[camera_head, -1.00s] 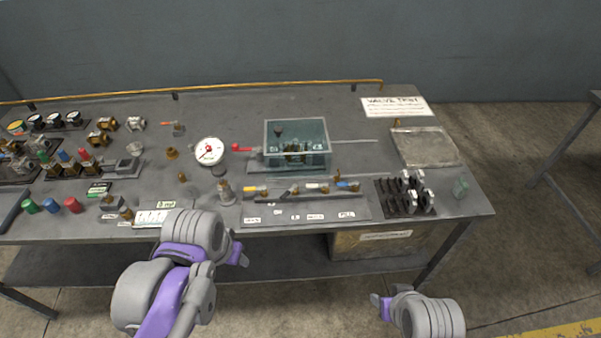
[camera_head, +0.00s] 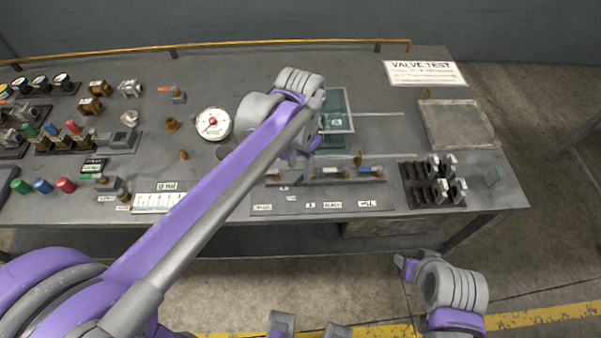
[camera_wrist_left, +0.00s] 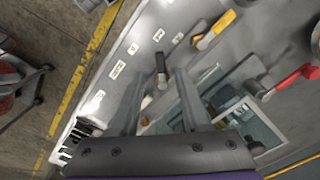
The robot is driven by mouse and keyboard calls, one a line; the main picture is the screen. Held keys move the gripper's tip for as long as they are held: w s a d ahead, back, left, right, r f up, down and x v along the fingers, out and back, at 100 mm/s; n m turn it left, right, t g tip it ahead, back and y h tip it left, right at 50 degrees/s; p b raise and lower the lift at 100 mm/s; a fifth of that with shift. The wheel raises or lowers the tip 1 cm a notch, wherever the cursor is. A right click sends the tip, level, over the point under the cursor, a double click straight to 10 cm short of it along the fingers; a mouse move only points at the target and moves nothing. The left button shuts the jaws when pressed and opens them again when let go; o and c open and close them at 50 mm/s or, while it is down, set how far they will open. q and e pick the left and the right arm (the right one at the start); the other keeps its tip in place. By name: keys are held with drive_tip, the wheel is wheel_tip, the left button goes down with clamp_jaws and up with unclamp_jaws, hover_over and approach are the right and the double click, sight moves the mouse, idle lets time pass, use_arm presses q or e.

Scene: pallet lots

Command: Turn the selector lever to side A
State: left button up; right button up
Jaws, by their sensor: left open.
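The selector lever appears to be the black-handled lever (camera_wrist_left: 161,70) on the labelled front strip. In the left wrist view it shows between the fingertips of my left gripper (camera_wrist_left: 163,84), with space on both sides. I cannot tell whether a finger touches it. In the head view my left gripper (camera_head: 304,152) hangs over the back of that strip, and the arm hides the black lever. The label (camera_head: 310,205) in front of it is too small to read surely. Part of my right arm's end (camera_head: 405,267) is low at the right, off the bench, its jaws unclear.
A yellow-handled lever (camera_wrist_left: 215,30) and a red-handled valve (camera_wrist_left: 296,80) are near my left gripper. A glass tank (camera_head: 337,112) stands behind it, partly hidden. White and blue levers (camera_head: 371,169) and black racks (camera_head: 433,184) lie to the right. A gauge (camera_head: 212,123) is left.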

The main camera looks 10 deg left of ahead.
sight(300, 180)
use_arm(q)
drive_tip(key=shift+f, duration=2.15)
clamp_jaws()
